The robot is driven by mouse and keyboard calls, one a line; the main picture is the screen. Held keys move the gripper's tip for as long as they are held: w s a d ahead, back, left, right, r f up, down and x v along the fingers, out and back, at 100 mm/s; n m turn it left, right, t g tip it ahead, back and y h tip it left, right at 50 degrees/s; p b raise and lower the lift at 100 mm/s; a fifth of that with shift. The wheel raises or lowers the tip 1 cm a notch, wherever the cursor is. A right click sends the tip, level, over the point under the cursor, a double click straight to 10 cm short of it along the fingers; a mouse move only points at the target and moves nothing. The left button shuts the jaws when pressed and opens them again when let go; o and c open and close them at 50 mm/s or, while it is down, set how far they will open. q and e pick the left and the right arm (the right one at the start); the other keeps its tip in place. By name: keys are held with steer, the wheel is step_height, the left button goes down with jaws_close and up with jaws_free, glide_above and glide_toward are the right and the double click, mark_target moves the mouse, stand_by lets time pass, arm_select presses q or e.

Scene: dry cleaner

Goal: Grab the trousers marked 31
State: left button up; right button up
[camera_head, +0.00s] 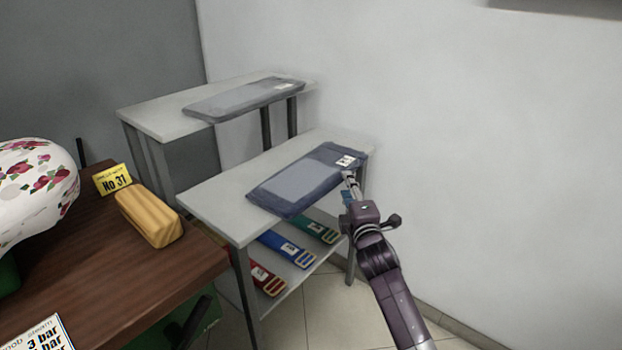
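A folded dark blue pair of trousers (300,181) lies flat on the nearer grey table, with a small white label (345,160) at its right end. The label's print is too small to read. A second folded garment, greyer (243,99), lies on the farther table, also with a small pale label. A yellow card reading "No 31" (113,180) stands on the wooden counter. My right gripper (348,182) is at the right end of the blue trousers, just below the label. Whether it touches or grips the cloth is unclear. My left gripper is out of view.
The nearer table (210,200) has a lower shelf with red, blue and green belts (288,248). The wooden counter (110,262) at left holds a yellow-brown block (150,217), a floral rounded object (35,185) and a printed sign (38,335). A white wall stands behind.

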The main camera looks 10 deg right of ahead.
mark_target(342, 182)
steer(key=w, duration=0.2)
steer(key=w+b, duration=0.1)
steer(key=w, duration=0.2)
steer(key=shift+d+f+b, duration=0.1)
steer(key=shift+f+b, duration=0.1)
steer(key=shift+b, duration=0.1)
steer(key=shift+c, duration=0.6)
jaws_close()
steer(key=shift+r, duration=0.15)
